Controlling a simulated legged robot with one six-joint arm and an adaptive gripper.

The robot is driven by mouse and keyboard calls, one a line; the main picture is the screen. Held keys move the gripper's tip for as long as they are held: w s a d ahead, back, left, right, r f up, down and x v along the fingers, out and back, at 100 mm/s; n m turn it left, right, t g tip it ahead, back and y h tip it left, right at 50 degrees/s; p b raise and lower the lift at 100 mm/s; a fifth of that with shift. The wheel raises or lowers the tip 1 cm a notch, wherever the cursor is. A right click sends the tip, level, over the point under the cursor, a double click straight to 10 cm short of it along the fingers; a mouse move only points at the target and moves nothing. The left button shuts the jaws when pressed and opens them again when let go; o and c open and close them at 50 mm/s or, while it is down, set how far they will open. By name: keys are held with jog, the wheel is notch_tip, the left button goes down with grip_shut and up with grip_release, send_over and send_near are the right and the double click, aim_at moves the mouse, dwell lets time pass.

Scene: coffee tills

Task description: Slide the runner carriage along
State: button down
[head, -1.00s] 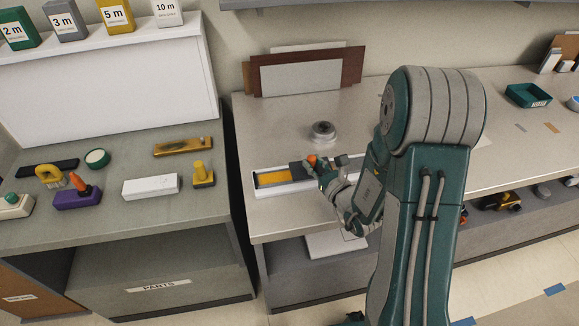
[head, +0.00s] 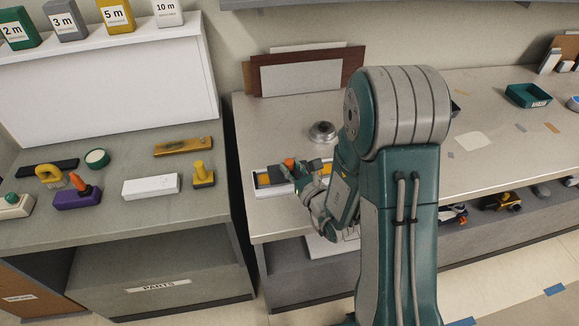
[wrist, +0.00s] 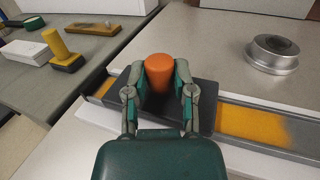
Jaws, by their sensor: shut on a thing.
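The runner carriage is a dark grey block (wrist: 205,112) with an upright orange knob (wrist: 159,72). It sits on a pale rail (wrist: 293,143) with a yellow strip inside. My gripper (wrist: 160,85) is shut on the orange knob, one finger on each side. In the head view my gripper (head: 298,172) and the orange knob (head: 290,163) are over the left part of the rail. Yellow strip shows on both sides of the carriage in the wrist view. My arm hides the rail's right end in the head view.
A round metal piece (head: 322,131) stands on the counter behind the rail. Flat boards (head: 303,73) lean on the wall. A gap divides this counter from the left bench, which holds a white block (head: 151,187) and a yellow-handled tool (head: 203,174). Counter between rail and boards is mostly clear.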

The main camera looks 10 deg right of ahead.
jog(key=shift+a, duration=0.35)
jog(key=shift+a, duration=1)
jog(key=shift+c, duration=1.9)
grip_release()
